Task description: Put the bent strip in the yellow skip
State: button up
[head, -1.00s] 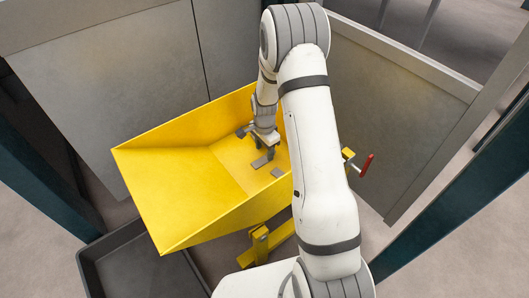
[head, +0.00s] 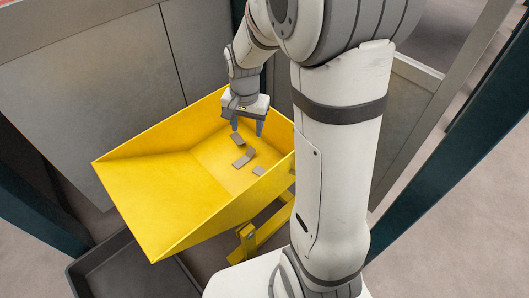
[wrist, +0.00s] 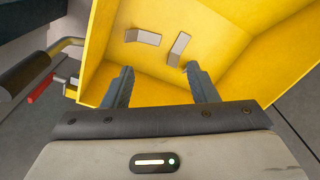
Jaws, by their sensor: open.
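The yellow skip (head: 160,190) stands open left of centre in the head view, and its yellow wall also fills much of the wrist view (wrist: 240,80). In the wrist view two bent strips (wrist: 143,37) (wrist: 180,49) lie beyond my fingertips. I cannot tell which is the task's strip. My gripper (head: 247,129) is open and empty above them, fingers pointing down; its fingers also show in the wrist view (wrist: 159,71).
A dark tray (head: 130,270) lies on the floor below the skip's front left. Grey panels (head: 90,90) stand behind the skip. Dark teal posts (head: 480,110) stand at both sides. A red-tipped handle (wrist: 40,88) shows beside the skip in the wrist view.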

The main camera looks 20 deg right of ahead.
jog(key=s+r+n, duration=0.3)
jog(key=s, duration=0.5)
jog(key=s+r+n, duration=0.3)
jog(key=s+n, duration=0.1)
jog(key=s, duration=0.4)
jog(key=shift+s+a+r+t, duration=0.2)
jog(key=shift+a+r+t, duration=0.1)
jog(key=shift+a+r, duration=0.1)
jog(key=shift+c, duration=0.2)
